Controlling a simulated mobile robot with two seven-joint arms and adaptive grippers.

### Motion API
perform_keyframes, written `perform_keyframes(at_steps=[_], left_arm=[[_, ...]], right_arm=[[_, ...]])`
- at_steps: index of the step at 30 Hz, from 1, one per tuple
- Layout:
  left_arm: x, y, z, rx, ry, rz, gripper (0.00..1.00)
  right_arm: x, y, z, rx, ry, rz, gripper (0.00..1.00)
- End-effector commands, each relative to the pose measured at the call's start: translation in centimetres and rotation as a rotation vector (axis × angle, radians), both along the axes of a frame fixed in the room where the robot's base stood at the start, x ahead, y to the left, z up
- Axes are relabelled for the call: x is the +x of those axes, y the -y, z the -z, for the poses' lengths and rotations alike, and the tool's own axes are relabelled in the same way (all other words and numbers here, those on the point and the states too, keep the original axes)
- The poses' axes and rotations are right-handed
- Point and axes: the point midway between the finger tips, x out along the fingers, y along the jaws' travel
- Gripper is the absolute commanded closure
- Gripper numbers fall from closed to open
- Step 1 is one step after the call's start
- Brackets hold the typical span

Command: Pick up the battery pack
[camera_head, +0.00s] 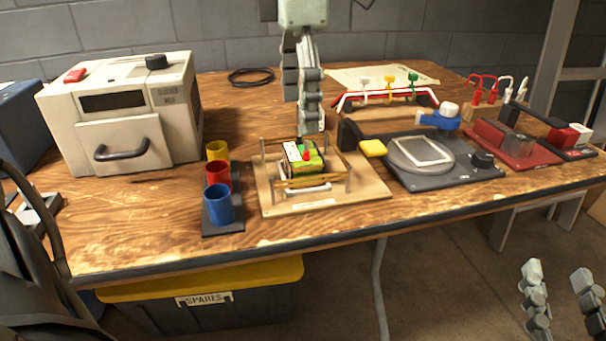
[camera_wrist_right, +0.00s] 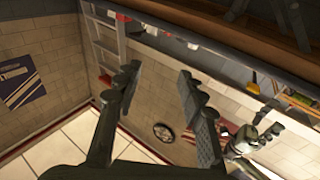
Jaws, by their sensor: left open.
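The battery pack (camera_head: 310,165) looks green and yellow, with a dark side and a small red part on top. It sits among metal posts on a wooden cradle board (camera_head: 375,189) in the middle of the bench. My left gripper (camera_head: 310,128) is open, pointing down right above the pack, its tips close to the pack's top. One finger partly covers the other, and I cannot tell if they touch the pack. My right gripper (camera_head: 556,290) is open and empty, low in front of the bench at the right. Its spread fingers also show in the right wrist view (camera_wrist_right: 165,90).
Blue, red and yellow cups (camera_head: 219,206) stand left of the cradle. A dark scale (camera_head: 455,173) with a yellow block (camera_head: 373,148) is close on its right. A cream oven (camera_head: 120,112) stands at the left. Red-handled equipment is behind. The front strip of bench is clear.

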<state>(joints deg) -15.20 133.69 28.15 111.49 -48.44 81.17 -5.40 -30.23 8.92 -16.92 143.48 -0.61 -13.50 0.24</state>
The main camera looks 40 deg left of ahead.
Motion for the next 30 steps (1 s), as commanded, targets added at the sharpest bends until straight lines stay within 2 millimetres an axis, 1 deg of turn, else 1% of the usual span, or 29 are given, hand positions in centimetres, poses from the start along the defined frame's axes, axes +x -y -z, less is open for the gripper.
perform_keyframes(at_steps=[3,8,13,16,19,26,30], left_arm=[[-0.1,0.0,1.3,-0.001,-0.003,-0.001,0.15],[-0.1,0.2,3.2,-0.001,-0.003,0.001,0.15],[-0.2,0.8,5.7,-0.001,-0.005,0.002,0.15],[-0.2,0.7,7.0,0.000,-0.003,-0.001,0.15],[-0.1,0.7,7.5,-0.001,0.000,-0.001,0.15],[-0.1,0.7,7.5,-0.001,0.002,-0.002,0.15],[-0.1,0.7,7.5,-0.001,0.002,-0.002,0.32]], right_arm=[[-0.4,-0.4,-1.3,0.028,0.054,-0.010,0.60],[-0.9,-0.7,-2.6,0.060,0.114,-0.019,0.60],[-1.6,-1.0,-4.3,0.101,0.193,-0.030,0.60],[-1.6,-0.8,-4.7,0.109,0.220,-0.027,0.60],[-1.7,-0.8,-4.9,0.113,0.233,-0.026,0.60],[-1.7,-0.7,-5.0,0.113,0.236,-0.026,0.60],[-1.7,-0.7,-5.0,0.113,0.235,-0.026,0.60]])
